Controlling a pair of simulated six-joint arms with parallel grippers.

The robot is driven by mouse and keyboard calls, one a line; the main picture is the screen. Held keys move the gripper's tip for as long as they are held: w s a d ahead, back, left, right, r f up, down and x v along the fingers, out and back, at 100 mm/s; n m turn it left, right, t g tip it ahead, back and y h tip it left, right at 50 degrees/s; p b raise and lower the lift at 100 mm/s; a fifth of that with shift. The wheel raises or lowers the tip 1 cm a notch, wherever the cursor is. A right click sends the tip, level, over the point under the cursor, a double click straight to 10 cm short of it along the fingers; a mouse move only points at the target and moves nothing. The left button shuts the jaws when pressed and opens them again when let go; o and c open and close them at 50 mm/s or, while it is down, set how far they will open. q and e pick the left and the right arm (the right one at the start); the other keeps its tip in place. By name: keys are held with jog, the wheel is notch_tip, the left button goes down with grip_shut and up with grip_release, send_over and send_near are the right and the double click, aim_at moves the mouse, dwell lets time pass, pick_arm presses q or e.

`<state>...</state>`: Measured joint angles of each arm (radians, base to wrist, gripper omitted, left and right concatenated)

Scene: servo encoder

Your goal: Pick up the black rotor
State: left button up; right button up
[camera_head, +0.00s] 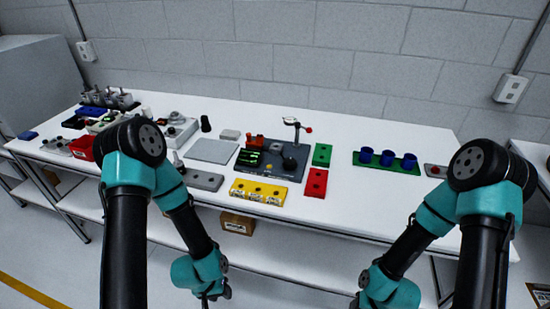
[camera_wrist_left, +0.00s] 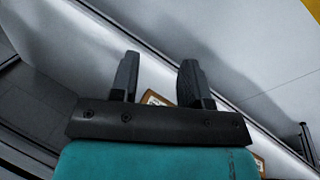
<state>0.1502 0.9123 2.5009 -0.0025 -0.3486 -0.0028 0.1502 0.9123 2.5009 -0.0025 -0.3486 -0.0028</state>
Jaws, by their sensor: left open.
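A small black cylinder (camera_head: 205,124) stands on the white bench behind the light grey plate. A round black part (camera_head: 289,163) sits on the dark fixture base (camera_head: 262,167). I cannot tell which of these two is the black rotor. My left gripper shows in the left wrist view (camera_wrist_left: 158,82), with its two dark fingers apart and nothing between them. It is low in front of the bench, away from both black parts. My right arm comes down at the right of the head view, and its gripper is out of the picture.
A grey plate (camera_head: 212,151), yellow block (camera_head: 258,192), red block (camera_head: 316,183) and green block (camera_head: 322,154) surround the fixture. Blue cups (camera_head: 387,158) stand on a green tray at the right. Several metal parts crowd the left end. A cardboard box (camera_head: 236,223) is below the bench.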

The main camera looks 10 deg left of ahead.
pick_arm(q)
jog(key=shift+o, duration=0.2)
jog(key=o, duration=0.5)
